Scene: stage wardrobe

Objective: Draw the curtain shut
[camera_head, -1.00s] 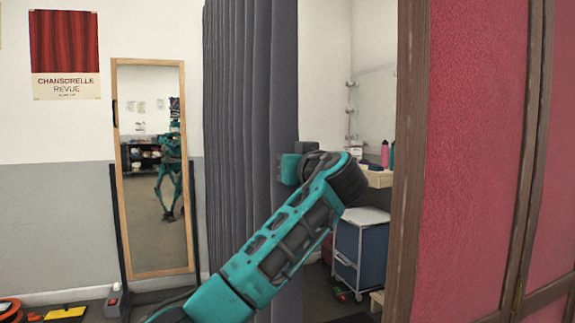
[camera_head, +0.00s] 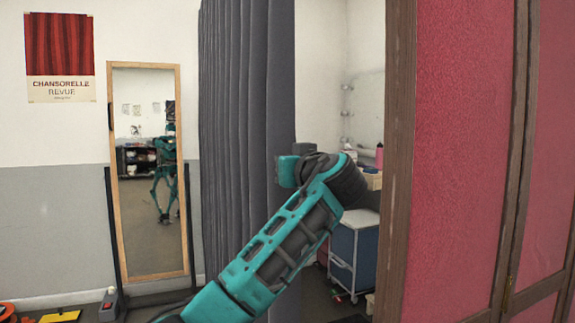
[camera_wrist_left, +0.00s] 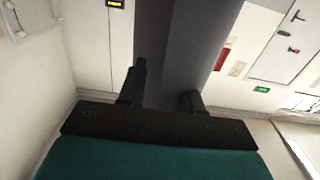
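The dark grey curtain (camera_head: 240,120) hangs in vertical folds left of the middle in the head view. Its right edge stands at an opening, short of the brown wooden post (camera_head: 396,150). My left gripper (camera_head: 289,171) is at this right edge, its fingers mostly hidden in the head view. In the left wrist view the curtain (camera_wrist_left: 185,45) runs down between the two dark fingers of my left gripper (camera_wrist_left: 163,100) and fills the gap between them. My right gripper is not in view.
A red panel (camera_head: 465,150) adjoins the post on the right. Through the opening I see a blue drawer cart (camera_head: 355,250) and a pink bottle (camera_head: 379,156). A wood-framed mirror (camera_head: 150,180) stands left of the curtain. A yellow item (camera_head: 60,316) lies at the lower left.

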